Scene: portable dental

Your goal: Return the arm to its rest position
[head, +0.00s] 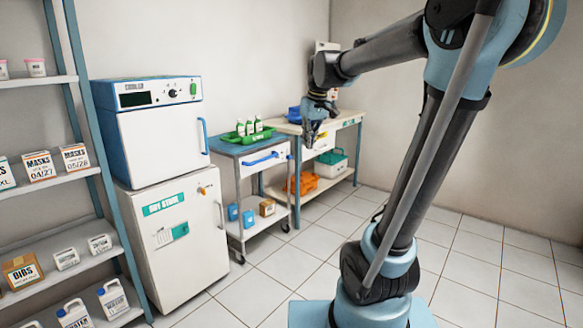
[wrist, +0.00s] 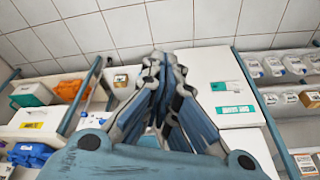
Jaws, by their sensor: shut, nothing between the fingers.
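My gripper (head: 310,140) hangs at the end of my raised arm in the head view, pointing down in front of the workbench at the back. In the wrist view my gripper (wrist: 163,62) has its fingers together, with nothing between them. My arm rises from its base at the lower right and bends over toward the back wall. The gripper appears clear of the bench and the cart, though the exact gap is hard to tell.
A cart (head: 237,147) carries a green tray (head: 240,139) with white bottles. Beside it stand a workbench (head: 345,118), a white cabinet (head: 172,240) with a cooler (head: 160,135) on top, and a shelf rack (head: 65,178) at left. Tiled floor (head: 285,262) is open in front.

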